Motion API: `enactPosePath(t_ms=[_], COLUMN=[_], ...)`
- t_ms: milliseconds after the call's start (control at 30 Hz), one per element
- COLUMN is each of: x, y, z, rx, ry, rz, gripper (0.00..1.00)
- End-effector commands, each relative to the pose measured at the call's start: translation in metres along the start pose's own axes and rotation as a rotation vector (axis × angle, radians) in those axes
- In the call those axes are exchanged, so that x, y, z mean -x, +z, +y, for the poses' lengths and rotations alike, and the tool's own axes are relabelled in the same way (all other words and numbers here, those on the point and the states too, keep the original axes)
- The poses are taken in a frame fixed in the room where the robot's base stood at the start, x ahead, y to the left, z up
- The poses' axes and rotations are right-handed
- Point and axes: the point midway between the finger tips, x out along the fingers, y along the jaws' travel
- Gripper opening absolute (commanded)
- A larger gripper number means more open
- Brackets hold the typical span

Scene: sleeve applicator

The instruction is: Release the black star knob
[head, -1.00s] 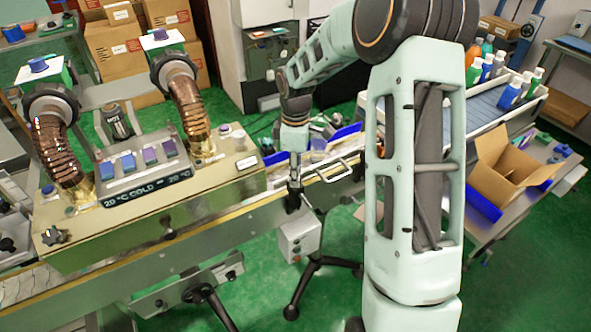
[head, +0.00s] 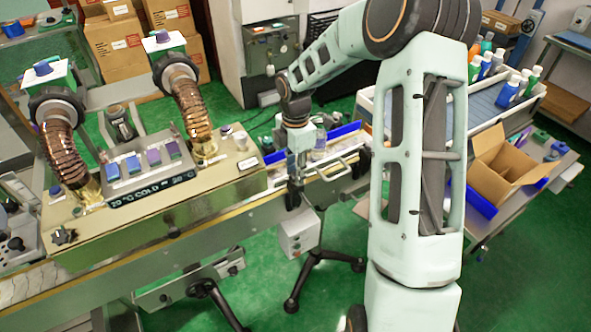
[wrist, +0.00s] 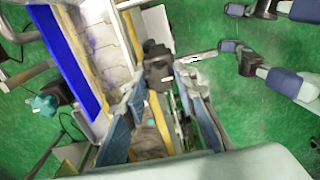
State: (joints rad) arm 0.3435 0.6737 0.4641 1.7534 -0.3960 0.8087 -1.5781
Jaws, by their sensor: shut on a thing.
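The black star knob (wrist: 158,66) is in the wrist view, dark and lobed, between the tips of my gripper (wrist: 160,84). The blue-padded fingers stand either side of it and are shut on it. In the head view my gripper (head: 296,178) points down at the front rail of the conveyor, just right of the beige machine. The knob (head: 292,200) shows there as a small dark shape below the fingers, partly hidden by them.
A white bar handle (head: 338,170) sticks out close to the right of my gripper. A blue guide strip (wrist: 66,58) runs along the conveyor. A grey box (head: 300,232) hangs below. Another dark knob (head: 63,235) sits on the machine's left end. Green floor lies open in front.

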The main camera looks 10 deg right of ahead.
Motion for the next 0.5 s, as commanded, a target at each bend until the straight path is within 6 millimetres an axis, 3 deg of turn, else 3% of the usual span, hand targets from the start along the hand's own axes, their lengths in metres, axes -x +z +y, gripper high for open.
enactPosePath(t_ms=[467,500], x=[0.0011,0.0011], y=[0.0002,0.0002], z=[0.0014,0.0014], rx=[0.014,0.014], ry=[0.004,0.003], rz=[-0.002,-0.002], gripper=[0.02,0.3])
